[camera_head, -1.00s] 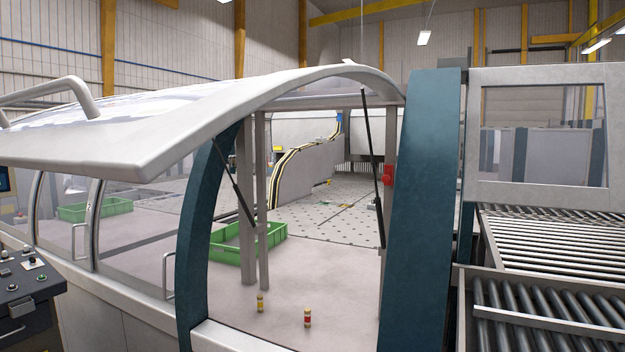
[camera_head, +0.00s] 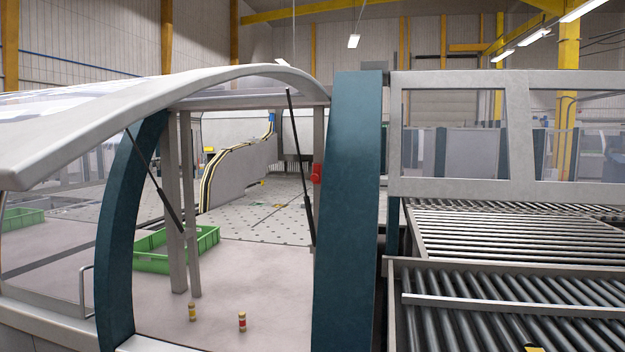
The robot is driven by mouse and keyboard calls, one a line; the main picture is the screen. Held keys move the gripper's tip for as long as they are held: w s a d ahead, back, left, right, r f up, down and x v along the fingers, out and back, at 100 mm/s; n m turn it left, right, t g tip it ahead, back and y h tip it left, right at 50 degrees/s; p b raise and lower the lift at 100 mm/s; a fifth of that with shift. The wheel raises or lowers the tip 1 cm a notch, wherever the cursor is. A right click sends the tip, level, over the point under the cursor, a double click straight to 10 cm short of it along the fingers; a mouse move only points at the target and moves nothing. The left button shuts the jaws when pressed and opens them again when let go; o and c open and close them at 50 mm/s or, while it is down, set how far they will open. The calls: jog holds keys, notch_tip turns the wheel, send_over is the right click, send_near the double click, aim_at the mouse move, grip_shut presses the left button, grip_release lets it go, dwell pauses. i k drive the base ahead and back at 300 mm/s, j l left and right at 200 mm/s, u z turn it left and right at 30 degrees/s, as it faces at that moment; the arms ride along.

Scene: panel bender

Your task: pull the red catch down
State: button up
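A small red part (camera_head: 317,173), which may be the red catch, sits on a grey post inside the machine opening, just left of the right teal pillar. It is small and far off, so I cannot make out its shape or position. A raised curved hood (camera_head: 150,112) stands open above the opening, with a black gas strut (camera_head: 301,150) just left of the red part. My gripper is not in view.
Two teal pillars (camera_head: 350,200) frame the opening. Inside are a green crate (camera_head: 190,262) and two small red or yellow cylinders (camera_head: 242,322) on the pale floor. Roller conveyors (camera_head: 500,300) fill the right side. A small yellow and black piece shows at the bottom right edge.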

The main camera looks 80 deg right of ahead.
aim_at(315, 177)
jog(key=z, duration=0.45)
jog(key=k+l+z, duration=0.1)
jog(key=z, duration=0.75)
jog(key=l+z, duration=0.1)
jog(key=z, duration=0.35)
jog(key=l+z, duration=0.1)
jog(key=z, duration=0.3)
jog(key=l+z, duration=0.1)
jog(key=z, duration=0.35)
jog(key=l+z, duration=0.1)
jog(key=z, duration=0.3)
jog(key=k, duration=0.05)
